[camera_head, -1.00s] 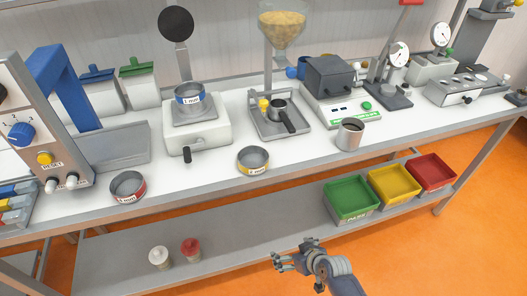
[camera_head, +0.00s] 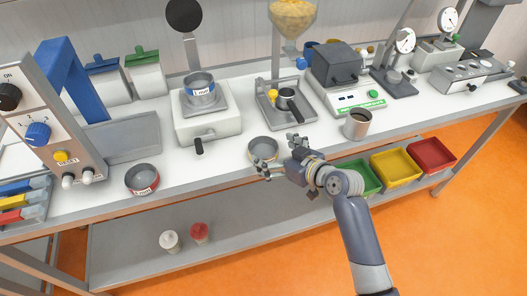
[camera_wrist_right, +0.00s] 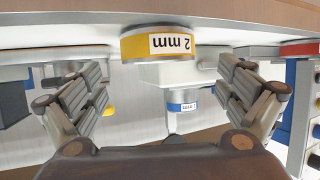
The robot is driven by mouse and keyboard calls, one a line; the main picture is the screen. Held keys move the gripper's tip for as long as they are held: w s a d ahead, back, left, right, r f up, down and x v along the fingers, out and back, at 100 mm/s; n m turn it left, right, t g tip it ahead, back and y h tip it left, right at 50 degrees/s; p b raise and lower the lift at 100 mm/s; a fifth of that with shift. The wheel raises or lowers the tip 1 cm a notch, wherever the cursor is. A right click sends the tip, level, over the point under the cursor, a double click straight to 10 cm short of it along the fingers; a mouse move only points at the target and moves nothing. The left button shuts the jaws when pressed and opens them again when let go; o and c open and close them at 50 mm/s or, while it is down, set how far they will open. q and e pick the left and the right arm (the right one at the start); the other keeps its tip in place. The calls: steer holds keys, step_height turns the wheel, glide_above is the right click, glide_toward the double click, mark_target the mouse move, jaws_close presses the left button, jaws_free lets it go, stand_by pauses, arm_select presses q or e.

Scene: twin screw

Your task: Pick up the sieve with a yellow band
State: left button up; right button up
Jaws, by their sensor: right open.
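The sieve with a yellow band (camera_head: 262,148) sits near the front edge of the white bench, its lower front partly hidden by my right gripper. In the right wrist view the picture is upside down, and the sieve's yellow band (camera_wrist_right: 135,46) with a "2 mm" label shows ahead, between the two sets of fingers. My right gripper (camera_head: 278,154) is open and empty, just in front and to the right of the sieve, with its fingers apart on either side. I see no grip on the sieve. My left gripper is not in view.
A red-banded sieve (camera_head: 142,178) stands to the left. A blue-banded sieve (camera_head: 200,91) sits on a white device (camera_head: 207,126) behind. A metal cup (camera_head: 357,124) stands to the right, and a dark-handled portafilter-like pan (camera_head: 289,102) lies behind. Coloured bins (camera_head: 395,166) are on the lower shelf.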

mark_target(255, 144)
steer(key=shift+w+a+f+p, duration=0.3)
steer(key=shift+w+a, duration=0.1)
steer(key=shift+w, duration=0.1)
steer(key=shift+p+x, duration=0.45)
steer(key=shift+x, duration=1.65)
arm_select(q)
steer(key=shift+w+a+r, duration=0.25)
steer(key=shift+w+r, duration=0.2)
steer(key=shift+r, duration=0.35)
arm_select(e)
steer(key=shift+d+f, duration=0.15)
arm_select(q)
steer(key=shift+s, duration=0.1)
arm_select(e)
steer(key=c, duration=1.2)
